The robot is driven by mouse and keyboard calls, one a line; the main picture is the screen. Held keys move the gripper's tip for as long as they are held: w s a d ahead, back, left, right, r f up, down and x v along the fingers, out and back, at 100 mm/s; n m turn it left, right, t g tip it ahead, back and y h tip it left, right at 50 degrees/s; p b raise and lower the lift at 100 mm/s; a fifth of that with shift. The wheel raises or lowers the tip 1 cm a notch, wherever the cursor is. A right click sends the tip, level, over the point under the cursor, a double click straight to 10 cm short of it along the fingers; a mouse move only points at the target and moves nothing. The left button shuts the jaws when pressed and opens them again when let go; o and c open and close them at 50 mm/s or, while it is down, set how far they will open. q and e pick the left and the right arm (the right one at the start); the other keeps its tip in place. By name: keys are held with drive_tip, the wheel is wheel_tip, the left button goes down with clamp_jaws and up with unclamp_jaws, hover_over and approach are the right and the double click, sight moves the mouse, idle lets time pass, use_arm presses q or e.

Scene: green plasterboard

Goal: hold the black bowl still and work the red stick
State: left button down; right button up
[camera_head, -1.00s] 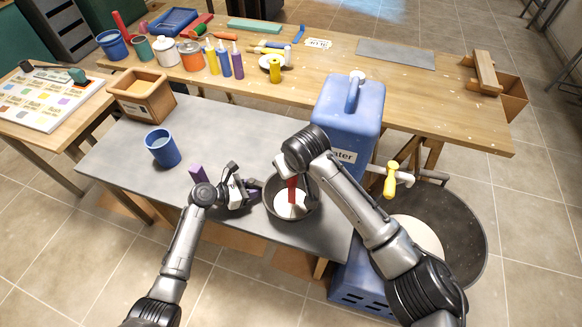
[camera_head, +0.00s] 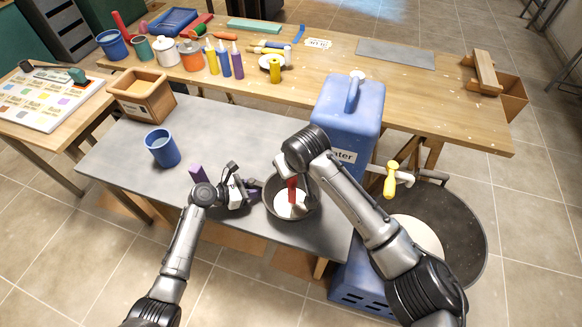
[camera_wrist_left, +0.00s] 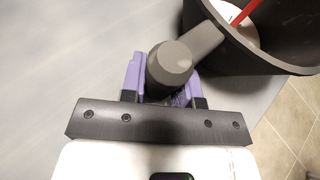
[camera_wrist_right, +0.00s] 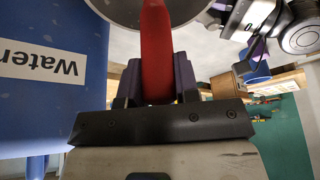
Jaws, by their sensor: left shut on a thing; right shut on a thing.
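The black bowl (camera_head: 311,209) stands on the grey tabletop near its right front edge, with white material in it. In the left wrist view, the bowl (camera_wrist_left: 266,57) has a thick grey handle (camera_wrist_left: 170,64). My left gripper (camera_head: 250,192) is shut on this handle, at the bowl's left side. The red stick (camera_head: 292,187) stands roughly upright in the bowl, its lower end at the white material. My right gripper (camera_wrist_right: 154,85) is shut on the red stick, which also shows in the right wrist view (camera_wrist_right: 156,45). My right arm hides the stick's top in the head view.
A blue water container (camera_head: 350,112) stands close behind and right of the bowl, with a yellow tap (camera_head: 391,180) above a large dark tub (camera_head: 470,245). A blue cup (camera_head: 162,150) and a wooden box (camera_head: 141,100) stand left on the grey tabletop (camera_head: 225,135), which is clear at its middle.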

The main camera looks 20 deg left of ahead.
drive_tip(key=shift+r, duration=5.05)
idle(1.4)
use_arm(q)
drive_tip(key=c, duration=0.8)
unclamp_jaws()
drive_tip(key=v, duration=1.2)
